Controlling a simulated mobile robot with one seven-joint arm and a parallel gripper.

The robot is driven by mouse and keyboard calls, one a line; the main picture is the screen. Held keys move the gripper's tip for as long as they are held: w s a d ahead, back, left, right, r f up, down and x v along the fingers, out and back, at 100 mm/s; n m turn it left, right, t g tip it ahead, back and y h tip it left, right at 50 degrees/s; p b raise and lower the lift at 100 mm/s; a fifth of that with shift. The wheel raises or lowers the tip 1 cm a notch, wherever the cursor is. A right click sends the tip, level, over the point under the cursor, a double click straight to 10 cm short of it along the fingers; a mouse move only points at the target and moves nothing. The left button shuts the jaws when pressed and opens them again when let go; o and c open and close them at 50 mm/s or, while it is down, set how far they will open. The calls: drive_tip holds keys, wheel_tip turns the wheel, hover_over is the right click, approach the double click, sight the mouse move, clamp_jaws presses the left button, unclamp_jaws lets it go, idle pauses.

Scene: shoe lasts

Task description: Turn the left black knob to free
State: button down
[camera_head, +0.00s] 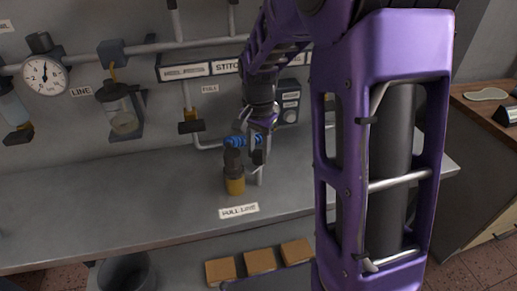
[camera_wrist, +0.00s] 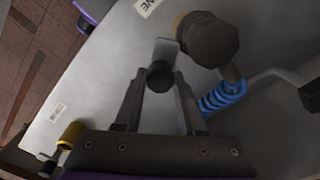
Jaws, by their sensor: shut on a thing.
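My gripper (camera_head: 260,158) is low over the grey bench, right beside a dark fitting with a yellow base. In the wrist view, my gripper (camera_wrist: 160,82) has its two fingers on either side of a small round black knob (camera_wrist: 160,76) and is shut on it. A light grey plate or post (camera_wrist: 166,48) shows just beyond the knob. The knob's turn position cannot be read. In the head view the knob is hidden by the fingers, and a pale upright piece (camera_head: 259,177) shows below them.
The dark fitting (camera_head: 233,160), large and dark in the wrist view (camera_wrist: 208,38), stands close by with a blue coiled hose (camera_wrist: 222,95). A "FULL LINE" label (camera_head: 239,211) lies in front. A gauge (camera_head: 44,76) and pipes line the wall. The bench's left part is clear.

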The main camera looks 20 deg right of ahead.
sight(258, 152)
drive_tip(key=n+p, duration=0.1)
drive_tip(key=n, duration=0.4)
drive_tip(key=shift+r+n, duration=0.1)
drive_tip(key=shift+n, duration=0.2)
drive_tip(key=n, duration=0.5)
drive_tip(key=shift+n+p, duration=0.3)
drive_tip(key=shift+p, duration=0.1)
drive_tip(key=c, duration=0.5)
unclamp_jaws()
wheel_tip(258, 152, up, 17)
drive_tip(key=shift+r+p, duration=0.15)
drive_tip(key=shift+p, duration=0.15)
drive_tip(key=shift+a, duration=0.1)
